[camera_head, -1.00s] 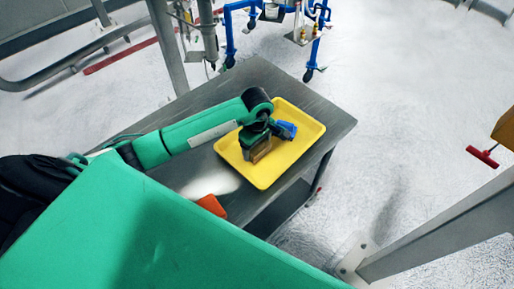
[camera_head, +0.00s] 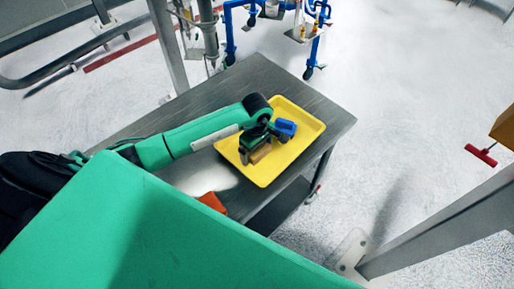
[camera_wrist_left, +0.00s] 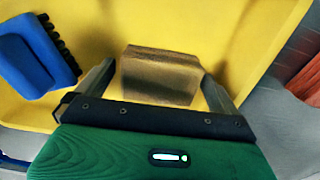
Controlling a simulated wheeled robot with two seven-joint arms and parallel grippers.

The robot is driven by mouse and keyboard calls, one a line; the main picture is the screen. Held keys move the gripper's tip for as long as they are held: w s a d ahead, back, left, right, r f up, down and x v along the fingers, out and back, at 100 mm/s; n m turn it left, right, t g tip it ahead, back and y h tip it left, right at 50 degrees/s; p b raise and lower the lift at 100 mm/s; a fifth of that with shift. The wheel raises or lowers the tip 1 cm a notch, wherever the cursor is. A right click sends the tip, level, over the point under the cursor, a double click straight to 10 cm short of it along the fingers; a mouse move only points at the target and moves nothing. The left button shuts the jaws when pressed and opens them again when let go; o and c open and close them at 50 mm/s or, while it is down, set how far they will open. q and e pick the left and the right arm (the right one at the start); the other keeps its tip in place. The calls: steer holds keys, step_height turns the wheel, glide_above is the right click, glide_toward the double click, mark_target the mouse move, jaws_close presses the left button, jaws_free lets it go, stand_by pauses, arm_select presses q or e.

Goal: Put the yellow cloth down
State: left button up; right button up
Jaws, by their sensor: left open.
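The yellow cloth, a brownish-yellow folded block (camera_head: 261,153), is at the yellow tray's (camera_head: 309,119) lower left part in the head view. It also shows in the left wrist view (camera_wrist_left: 160,75), between the two fingers. My left gripper (camera_head: 256,149) is open over the tray, one finger on each side of the cloth, with visible gaps beside it. Part of the cloth is hidden by the gripper in the head view. Whether the cloth rests fully on the tray floor is hard to tell. My right gripper is not in view.
A blue brush (camera_head: 286,127) lies in the tray just right of the gripper; it also shows in the left wrist view (camera_wrist_left: 30,60). The tray stands on a grey metal table (camera_head: 262,77). An orange object (camera_head: 212,202) is near the table's front edge. The table's far side is clear.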

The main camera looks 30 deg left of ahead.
mark_target(258, 149)
arm_select(q)
step_height(258, 149, up, 12)
steer(key=b, duration=0.4)
steer(key=shift+r+b, duration=0.15)
steer(key=shift+b, duration=0.15)
steer(key=shift+d, duration=0.1)
